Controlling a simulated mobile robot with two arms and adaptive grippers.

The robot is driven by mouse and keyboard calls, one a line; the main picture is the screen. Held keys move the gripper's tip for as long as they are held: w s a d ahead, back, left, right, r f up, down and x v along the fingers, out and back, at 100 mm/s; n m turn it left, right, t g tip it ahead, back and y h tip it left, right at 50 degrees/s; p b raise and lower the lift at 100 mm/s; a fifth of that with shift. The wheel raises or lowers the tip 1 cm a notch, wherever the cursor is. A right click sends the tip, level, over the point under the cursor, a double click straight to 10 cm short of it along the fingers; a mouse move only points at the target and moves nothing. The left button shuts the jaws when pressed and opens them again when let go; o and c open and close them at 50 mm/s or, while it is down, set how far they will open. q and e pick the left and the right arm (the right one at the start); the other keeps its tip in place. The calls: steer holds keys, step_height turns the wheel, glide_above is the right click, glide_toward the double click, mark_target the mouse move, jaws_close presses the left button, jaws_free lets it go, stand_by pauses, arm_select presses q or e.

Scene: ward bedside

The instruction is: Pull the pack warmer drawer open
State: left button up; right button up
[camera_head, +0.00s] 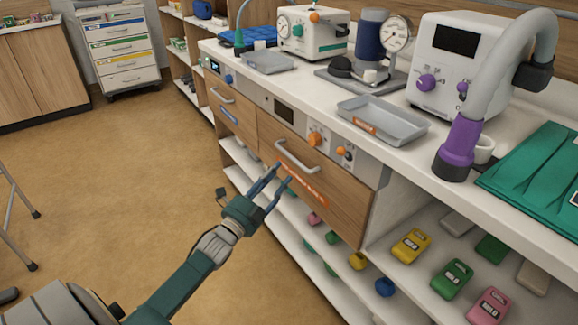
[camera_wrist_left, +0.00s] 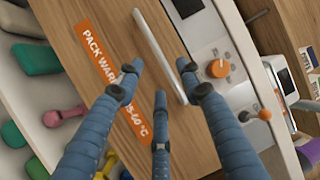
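The pack warmer drawer (camera_head: 335,195) has a wooden front, a pale bar handle (camera_head: 295,157) and an orange label (camera_head: 306,190). Its front looks flush with the cabinet. My right gripper is not in view.
Above the drawer is a control panel with an orange knob (camera_head: 315,139). A second drawer (camera_head: 232,113) is to its left. The counter holds a metal tray (camera_head: 385,121) and several devices. Open shelves below hold coloured packs (camera_head: 411,245).

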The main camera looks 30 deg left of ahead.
arm_select(q)
steer(key=w+r, duration=0.1)
steer(key=w, duration=0.6)
steer(key=shift+b, duration=0.45)
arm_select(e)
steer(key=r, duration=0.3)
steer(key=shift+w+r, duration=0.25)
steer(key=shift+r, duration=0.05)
arm_select(q)
steer(key=shift+a, duration=0.1)
jaws_close()
